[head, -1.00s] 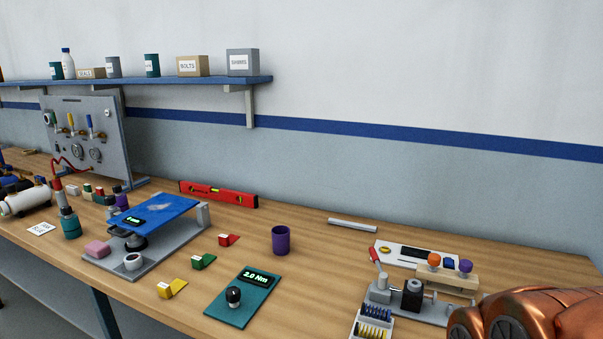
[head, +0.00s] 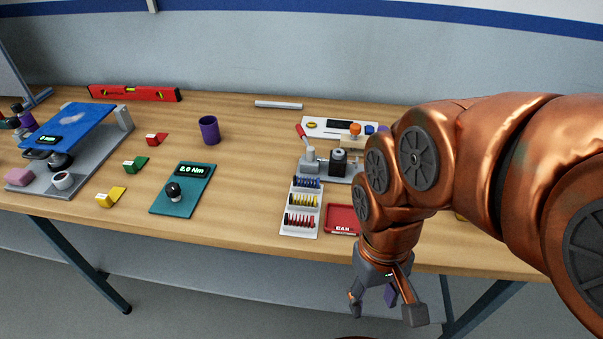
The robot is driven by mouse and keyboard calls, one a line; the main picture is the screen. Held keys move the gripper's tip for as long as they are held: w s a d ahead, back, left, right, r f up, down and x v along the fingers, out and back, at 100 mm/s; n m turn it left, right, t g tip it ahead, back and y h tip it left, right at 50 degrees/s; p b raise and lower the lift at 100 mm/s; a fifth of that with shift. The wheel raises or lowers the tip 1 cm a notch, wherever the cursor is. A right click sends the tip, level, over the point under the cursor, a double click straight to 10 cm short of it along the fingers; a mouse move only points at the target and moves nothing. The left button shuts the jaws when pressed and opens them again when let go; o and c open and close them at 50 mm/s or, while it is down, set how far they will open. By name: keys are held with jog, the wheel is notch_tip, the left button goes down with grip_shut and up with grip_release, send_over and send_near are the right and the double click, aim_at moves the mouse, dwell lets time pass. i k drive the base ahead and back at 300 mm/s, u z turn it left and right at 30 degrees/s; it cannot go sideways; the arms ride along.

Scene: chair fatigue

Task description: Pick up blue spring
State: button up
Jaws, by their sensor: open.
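A blue spring (head: 306,183) lies in the back slot of a white spring tray (head: 299,234) on the workbench, right of centre in the head view. A yellow spring (head: 303,201) and a red spring (head: 299,220) lie in the slots in front of it. My gripper (head: 385,305) is open and empty, fingers pointing down, in front of the bench edge. It is to the right of the tray and lower in the picture, well apart from the blue spring.
Behind the tray stands a grey fixture (head: 311,166) with a red lever and a dark cylinder. A red tray (head: 342,219) lies right of the spring tray. A teal torque meter (head: 186,203) and a purple cup (head: 209,130) stand left. Bench between meter and spring tray is clear.

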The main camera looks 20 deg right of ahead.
aim_at(318, 179)
jog(key=u, duration=2.55)
jog(key=i, duration=2.2)
jog(key=z, duration=3.25)
